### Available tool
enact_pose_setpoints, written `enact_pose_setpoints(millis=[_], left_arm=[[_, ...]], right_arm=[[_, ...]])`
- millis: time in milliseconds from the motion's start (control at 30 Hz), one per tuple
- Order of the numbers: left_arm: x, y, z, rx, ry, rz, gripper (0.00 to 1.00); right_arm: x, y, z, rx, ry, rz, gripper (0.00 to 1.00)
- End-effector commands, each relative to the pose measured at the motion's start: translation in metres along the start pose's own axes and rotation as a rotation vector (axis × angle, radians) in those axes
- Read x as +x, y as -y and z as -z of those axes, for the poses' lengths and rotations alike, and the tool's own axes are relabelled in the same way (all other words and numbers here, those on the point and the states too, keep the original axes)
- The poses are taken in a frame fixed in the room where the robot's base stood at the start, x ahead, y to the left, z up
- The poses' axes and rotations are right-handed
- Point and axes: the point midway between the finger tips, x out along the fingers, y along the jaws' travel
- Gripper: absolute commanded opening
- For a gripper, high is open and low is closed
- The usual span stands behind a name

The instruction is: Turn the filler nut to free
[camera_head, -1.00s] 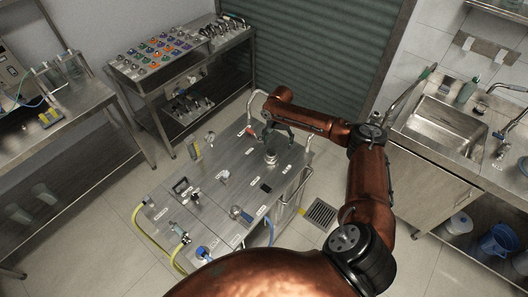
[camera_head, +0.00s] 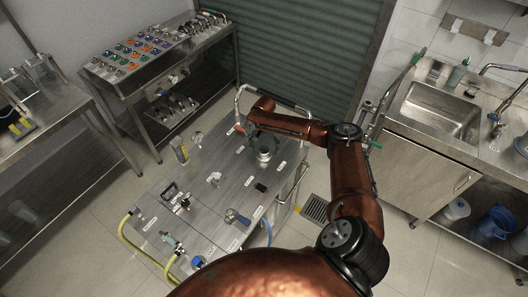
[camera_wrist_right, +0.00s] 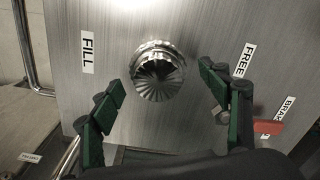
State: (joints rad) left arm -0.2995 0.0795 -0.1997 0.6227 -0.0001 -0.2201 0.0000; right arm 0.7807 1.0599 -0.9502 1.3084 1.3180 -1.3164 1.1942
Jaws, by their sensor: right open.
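The filler nut (camera_wrist_right: 157,72) is a round ribbed metal knob on the brushed steel skid top. It also shows in the head view (camera_head: 264,154) near the skid's far right. A FILL label (camera_wrist_right: 87,52) stands to its left and a FREE label (camera_wrist_right: 243,60) to its right in the wrist view. My right gripper (camera_wrist_right: 160,93) is open, with green-padded fingers to either side of the nut and apart from it. In the head view the right gripper (camera_head: 258,138) is close above the nut, its dark fingers partly merging with it. My left gripper is not in view.
The skid top (camera_head: 210,205) carries valves, fittings and yellow hoses (camera_head: 135,245). A red part (camera_wrist_right: 268,127) lies by a partly seen BRAKE label. A rail handle (camera_head: 240,100) rises at the skid's far edge. A sink bench (camera_head: 425,160) stands right, a rack (camera_head: 150,85) behind left.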

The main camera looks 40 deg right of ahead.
Motion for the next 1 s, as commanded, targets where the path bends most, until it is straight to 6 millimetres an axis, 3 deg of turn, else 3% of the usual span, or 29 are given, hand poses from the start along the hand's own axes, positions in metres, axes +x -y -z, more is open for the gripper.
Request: enact_pose_setpoints(millis=[133, 467, 1000], left_arm=[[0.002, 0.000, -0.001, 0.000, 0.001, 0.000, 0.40], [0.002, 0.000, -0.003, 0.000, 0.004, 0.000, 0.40], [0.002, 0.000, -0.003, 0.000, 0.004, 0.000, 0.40]], right_arm=[[0.014, -0.001, 0.000, 0.001, 0.001, -0.001, 0.70], [0.017, -0.002, 0.000, 0.002, 0.000, 0.000, 0.70], [0.017, -0.003, 0.000, 0.003, 0.000, 0.000, 0.33]])
